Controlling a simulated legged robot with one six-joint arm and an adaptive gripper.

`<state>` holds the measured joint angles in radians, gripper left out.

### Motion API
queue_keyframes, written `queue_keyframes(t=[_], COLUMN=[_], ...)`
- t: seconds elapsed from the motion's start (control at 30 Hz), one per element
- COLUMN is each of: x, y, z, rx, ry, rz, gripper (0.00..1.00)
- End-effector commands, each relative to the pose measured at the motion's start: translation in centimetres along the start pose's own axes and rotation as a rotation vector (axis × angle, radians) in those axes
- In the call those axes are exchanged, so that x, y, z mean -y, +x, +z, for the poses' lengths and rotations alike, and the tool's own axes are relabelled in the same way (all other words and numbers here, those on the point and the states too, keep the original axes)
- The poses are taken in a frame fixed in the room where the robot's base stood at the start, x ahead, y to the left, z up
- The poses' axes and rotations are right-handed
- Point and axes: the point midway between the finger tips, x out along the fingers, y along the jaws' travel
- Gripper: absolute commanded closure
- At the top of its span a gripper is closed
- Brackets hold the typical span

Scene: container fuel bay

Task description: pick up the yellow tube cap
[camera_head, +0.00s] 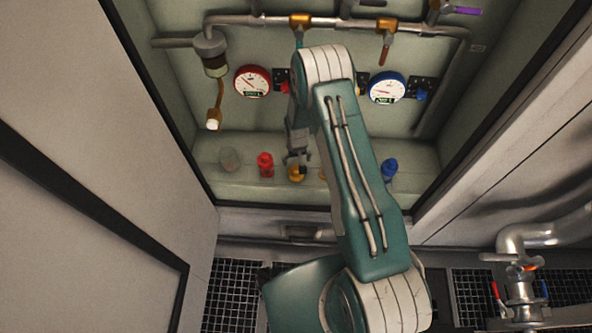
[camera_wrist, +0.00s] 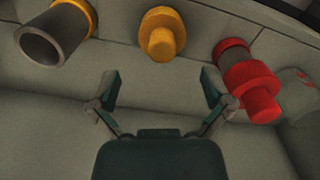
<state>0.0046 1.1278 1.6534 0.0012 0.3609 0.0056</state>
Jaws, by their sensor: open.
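The yellow tube cap (camera_wrist: 162,34) stands on the pale ledge, at the top middle of the wrist view. In the head view its lower part (camera_head: 296,175) shows just below my gripper (camera_head: 297,158), which partly covers it. In the wrist view my gripper (camera_wrist: 161,88) is open and empty, fingers spread wide. The cap lies beyond the fingertips, roughly centred between them, with a visible gap and no contact.
A red cap (camera_wrist: 250,85) is close by the right finger. A grey open tube with a yellow ring (camera_wrist: 55,35) is at upper left. A blue cap (camera_head: 389,169) and a dull grey cap (camera_head: 230,158) share the ledge. Gauges (camera_head: 252,81) and pipes (camera_head: 345,24) are behind.

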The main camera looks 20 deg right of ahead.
Motion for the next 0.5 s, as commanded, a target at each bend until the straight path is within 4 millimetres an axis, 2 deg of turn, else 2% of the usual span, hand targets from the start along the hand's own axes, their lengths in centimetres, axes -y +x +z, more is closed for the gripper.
queue_keyframes(t=[0.1,0.27,0.5], x=[0.0,0.1,0.2], y=[1.6,2.7,6.2], z=[0.0,0.1,0.2], rx=[0.000,0.000,0.000], ry=[0.000,-0.001,-0.001], rz=[0.000,0.000,0.000], gripper=[0.00,0.00,0.00])
